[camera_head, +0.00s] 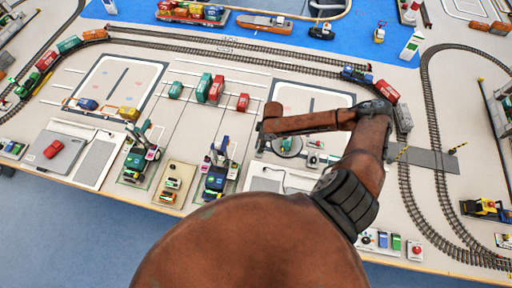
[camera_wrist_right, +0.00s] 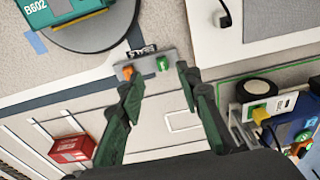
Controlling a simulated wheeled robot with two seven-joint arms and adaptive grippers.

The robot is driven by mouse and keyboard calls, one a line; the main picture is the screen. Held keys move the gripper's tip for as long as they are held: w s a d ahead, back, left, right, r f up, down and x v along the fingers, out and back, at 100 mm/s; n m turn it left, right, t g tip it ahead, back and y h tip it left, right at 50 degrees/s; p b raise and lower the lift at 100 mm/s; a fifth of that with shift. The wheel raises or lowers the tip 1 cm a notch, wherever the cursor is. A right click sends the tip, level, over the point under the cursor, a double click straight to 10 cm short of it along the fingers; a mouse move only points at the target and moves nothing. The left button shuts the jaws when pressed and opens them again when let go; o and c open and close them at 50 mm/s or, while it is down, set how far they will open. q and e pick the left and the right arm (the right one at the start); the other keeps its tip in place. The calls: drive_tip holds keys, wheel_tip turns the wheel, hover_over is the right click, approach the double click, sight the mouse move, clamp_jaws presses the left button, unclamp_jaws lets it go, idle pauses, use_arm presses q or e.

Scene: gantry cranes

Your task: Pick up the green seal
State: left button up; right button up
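The green seal (camera_wrist_right: 162,63) is a small green block on a light grey holder (camera_wrist_right: 146,64) in the right wrist view. An orange seal (camera_wrist_right: 128,73) stands on the same holder to its left. My right gripper (camera_wrist_right: 155,74) is open and empty. Its fingertips point at the holder, with the green seal in line with the gap, nearer the right finger. The orange seal is close to the left fingertip. I cannot tell the height left between fingertips and holder. In the head view my right arm covers part of the table, and its fingers are not clear. My left gripper is not in view.
A teal container marked B602 (camera_wrist_right: 62,12) sits on a grey round turntable (camera_wrist_right: 100,32) beside the holder. A red container (camera_wrist_right: 72,149) and a device with a black disc (camera_wrist_right: 258,90) lie nearby. Rail tracks (camera_head: 405,180) run right of my arm.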

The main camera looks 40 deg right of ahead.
drive_tip(key=shift+s+a+f, duration=0.3)
drive_tip(key=shift+s+f, duration=0.3)
drive_tip(key=f, duration=0.1)
drive_tip(key=w+f, duration=0.1)
drive_tip(key=f, duration=0.1)
drive_tip(key=w+f, duration=0.1)
drive_tip(key=shift+w+a+f, duration=0.2)
drive_tip(key=shift+w+a, duration=0.05)
drive_tip(key=shift+w+d+f, duration=0.1)
drive_tip(key=shift+f, duration=0.05)
drive_tip(key=shift+s, duration=0.25)
drive_tip(key=shift+s+r, duration=0.3)
drive_tip(key=shift+s, duration=0.05)
drive_tip(key=shift+c, duration=1.4)
drive_tip(key=shift+w+f, duration=0.15)
drive_tip(key=shift+w, duration=0.1)
drive_tip(key=shift+c, duration=1.6)
drive_tip(key=shift+s, duration=0.25)
drive_tip(key=shift+c, duration=1.3)
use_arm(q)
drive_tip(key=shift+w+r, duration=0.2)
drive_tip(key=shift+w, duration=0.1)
use_arm(e)
drive_tip(key=shift+w, duration=0.15)
